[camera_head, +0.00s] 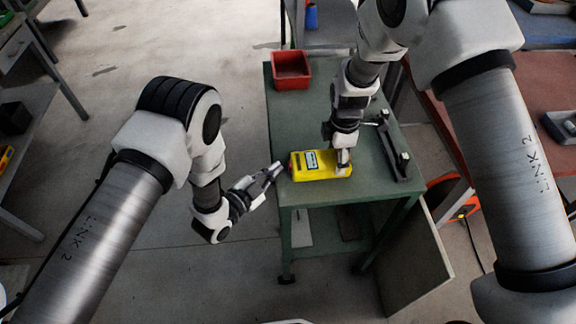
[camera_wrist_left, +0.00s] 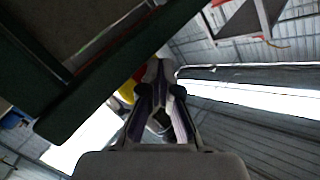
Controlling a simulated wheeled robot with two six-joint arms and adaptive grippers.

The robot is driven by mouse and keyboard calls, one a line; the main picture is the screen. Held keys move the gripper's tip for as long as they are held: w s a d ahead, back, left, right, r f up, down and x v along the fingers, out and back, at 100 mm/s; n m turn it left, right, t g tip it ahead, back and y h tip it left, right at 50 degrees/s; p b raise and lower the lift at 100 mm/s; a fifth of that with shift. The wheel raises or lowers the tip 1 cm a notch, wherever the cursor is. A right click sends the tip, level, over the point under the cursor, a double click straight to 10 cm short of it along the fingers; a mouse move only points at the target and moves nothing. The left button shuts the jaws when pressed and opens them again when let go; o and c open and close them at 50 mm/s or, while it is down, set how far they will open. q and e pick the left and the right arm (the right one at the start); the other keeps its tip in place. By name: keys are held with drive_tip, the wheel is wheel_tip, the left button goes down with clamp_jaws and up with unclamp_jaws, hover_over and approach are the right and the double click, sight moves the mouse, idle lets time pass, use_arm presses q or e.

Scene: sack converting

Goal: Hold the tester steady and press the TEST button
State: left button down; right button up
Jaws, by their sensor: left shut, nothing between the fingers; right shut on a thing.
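The yellow tester (camera_head: 318,165) lies on the green table (camera_head: 287,118), near its front edge, with a dark-framed pale label on top and a dark left end. My right gripper (camera_head: 342,163) comes down from above and is shut on the tester's right part. My left gripper (camera_head: 276,168) is shut and empty, its tips just left of the tester's left end. I cannot tell whether the tips touch it. In the left wrist view a yellow and red patch of the tester (camera_wrist_left: 127,92) shows behind the fingers (camera_wrist_left: 160,88). I cannot make out the TEST button.
A red bin (camera_head: 291,70) stands at the table's back left. A black rack-like fixture (camera_head: 394,150) lies along the right side of the table. The table top left of my right arm, between bin and tester, is clear. A dark table edge (camera_wrist_left: 120,70) crosses the left wrist view.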

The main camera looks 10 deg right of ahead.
idle(0.8)
use_arm(q)
drive_tip(key=a, duration=0.5)
idle(0.9)
